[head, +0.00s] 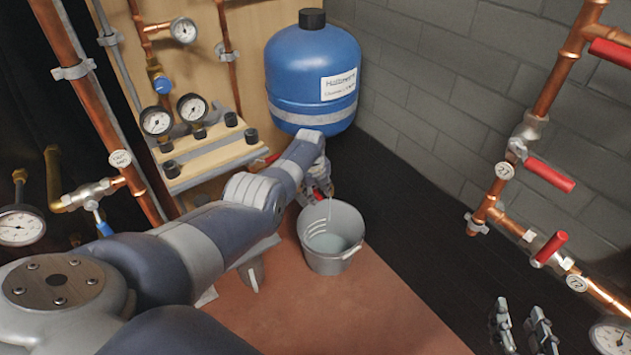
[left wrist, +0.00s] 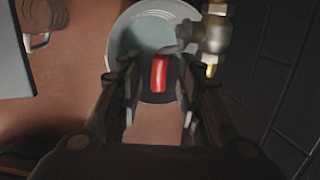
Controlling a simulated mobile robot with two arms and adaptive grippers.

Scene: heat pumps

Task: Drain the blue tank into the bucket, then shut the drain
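The blue tank (head: 313,75) stands upright by the back wall, with a black cap and a white label. A grey bucket (head: 335,265) is on the floor below it, with water inside. A thin stream of water falls into the bucket. My left gripper (head: 320,195) is at the drain below the tank, which my arm partly hides. In the left wrist view, a red handle (left wrist: 159,73) lies between the open fingers, with gaps on both sides. A metal valve body (left wrist: 210,35) is beside it, above the bucket (left wrist: 125,40). My right gripper (head: 522,328) is open and empty at lower right.
Copper pipes with red-handled valves (head: 549,174) run along the right wall. Gauges (head: 157,120) and a small wooden shelf (head: 215,158) are left of the tank. Another gauge (head: 20,228) is at far left. The reddish floor (head: 370,315) right of the bucket is clear.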

